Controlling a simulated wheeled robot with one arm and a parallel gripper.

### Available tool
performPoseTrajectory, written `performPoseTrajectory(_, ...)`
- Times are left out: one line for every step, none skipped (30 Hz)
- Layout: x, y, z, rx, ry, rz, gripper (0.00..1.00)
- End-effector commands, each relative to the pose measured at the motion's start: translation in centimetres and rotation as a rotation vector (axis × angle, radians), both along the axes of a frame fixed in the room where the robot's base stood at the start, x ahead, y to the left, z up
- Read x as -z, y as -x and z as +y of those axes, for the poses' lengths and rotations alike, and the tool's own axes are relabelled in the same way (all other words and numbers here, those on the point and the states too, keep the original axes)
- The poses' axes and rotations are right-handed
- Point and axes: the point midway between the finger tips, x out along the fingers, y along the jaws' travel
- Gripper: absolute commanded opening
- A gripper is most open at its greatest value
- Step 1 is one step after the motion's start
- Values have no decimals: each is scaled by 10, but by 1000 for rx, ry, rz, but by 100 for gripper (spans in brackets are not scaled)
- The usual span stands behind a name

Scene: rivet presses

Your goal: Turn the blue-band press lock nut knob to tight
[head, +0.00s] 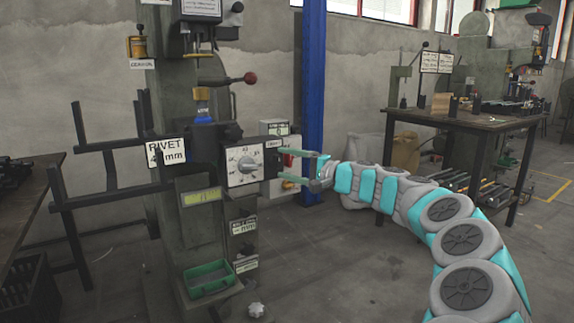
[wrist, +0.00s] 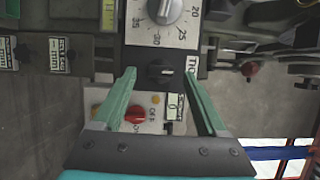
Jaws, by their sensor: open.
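The press stands left of centre in the head view, with a blue band (head: 203,118) below its ram and a white numbered dial (head: 245,163) on a grey box. In the wrist view, the black lock nut knob (wrist: 160,72) sits below the dial (wrist: 165,10), beside a label (wrist: 192,64) that seems to read TIGHT and is partly covered by a finger. My gripper (wrist: 160,76) is open, its green fingers on either side of the knob with gaps showing. In the head view my gripper (head: 285,167) reaches the box from the right; the knob is not clear there.
A red button (wrist: 135,113) on a white panel lies behind my fingers. A lever with a dark red ball (head: 250,78) sticks out above the dial. A green tray (head: 209,278) is low on the press. A workbench (head: 455,119) stands at right; floor between is open.

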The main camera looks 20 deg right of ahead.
Motion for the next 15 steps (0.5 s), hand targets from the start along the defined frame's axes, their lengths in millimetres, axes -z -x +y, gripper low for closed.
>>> performPoseTrajectory(-1,4,-4,2,-1,-2,75)
performPoseTrajectory(-1,7,-6,2,-2,-2,75)
performPoseTrajectory(-1,11,-10,3,-1,-2,75)
performPoseTrajectory(-1,15,-13,3,-1,-2,75)
performPoseTrajectory(-1,19,-16,3,-3,-2,75)
performPoseTrajectory(0,25,-20,3,-3,0,75)
performPoseTrajectory(0,29,-24,3,-2,0,75)
performPoseTrajectory(0,32,-26,3,-2,0,75)
performPoseTrajectory(0,38,-30,2,-3,0,75)
performPoseTrajectory(0,41,-33,3,-1,0,75)
performPoseTrajectory(0,45,-35,3,-1,-1,75)
performPoseTrajectory(0,48,-38,2,-1,-2,75)
performPoseTrajectory(-1,51,-40,3,-1,-2,75)
performPoseTrajectory(-1,53,-42,3,-1,-2,75)
performPoseTrajectory(0,56,-44,2,0,-1,75)
